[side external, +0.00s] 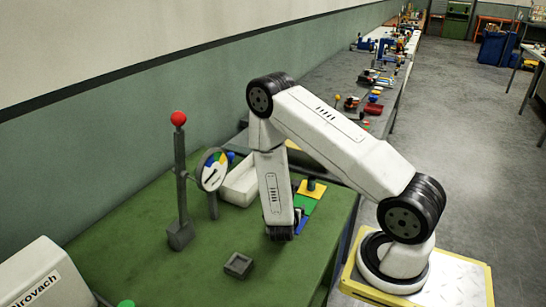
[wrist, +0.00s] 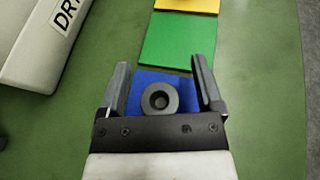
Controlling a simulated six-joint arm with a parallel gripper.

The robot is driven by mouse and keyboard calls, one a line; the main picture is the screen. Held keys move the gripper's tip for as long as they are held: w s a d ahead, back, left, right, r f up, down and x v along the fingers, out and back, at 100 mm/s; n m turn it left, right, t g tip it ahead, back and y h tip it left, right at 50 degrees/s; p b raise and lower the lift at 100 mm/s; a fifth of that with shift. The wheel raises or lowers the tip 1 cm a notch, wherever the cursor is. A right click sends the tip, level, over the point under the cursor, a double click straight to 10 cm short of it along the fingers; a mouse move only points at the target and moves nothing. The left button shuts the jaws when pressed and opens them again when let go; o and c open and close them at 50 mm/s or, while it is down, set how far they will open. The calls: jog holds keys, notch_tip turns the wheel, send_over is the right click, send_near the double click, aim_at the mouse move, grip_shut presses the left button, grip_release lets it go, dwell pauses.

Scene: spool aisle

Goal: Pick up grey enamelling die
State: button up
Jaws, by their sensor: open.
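The grey enamelling die appears to be a round grey ring with a dark central hole (wrist: 160,98), lying on a blue square (wrist: 184,80) in the wrist view. My gripper (wrist: 160,62) is open, with one finger to the left and one to the right of the die in that view; neither visibly touches it. The die's near side is close to the gripper's dark mounting bar. In the side external view my gripper (side external: 279,234) points down low over the green table, and the die is hidden behind it.
A green square (wrist: 178,40) and a yellow one (wrist: 188,5) continue beyond the blue. A white bin (wrist: 42,40) stands left. In the side view, a post with a red ball (side external: 179,118), a round dial (side external: 212,170) and a grey square block (side external: 239,265) stand on the table.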

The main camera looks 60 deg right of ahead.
dwell(0.5)
grip_shut()
jog(key=shift+r, duration=0.2)
notch_tip(320, 180, up, 10)
jog(key=shift+f, duration=0.2)
dwell(0.8)
dwell(0.5)
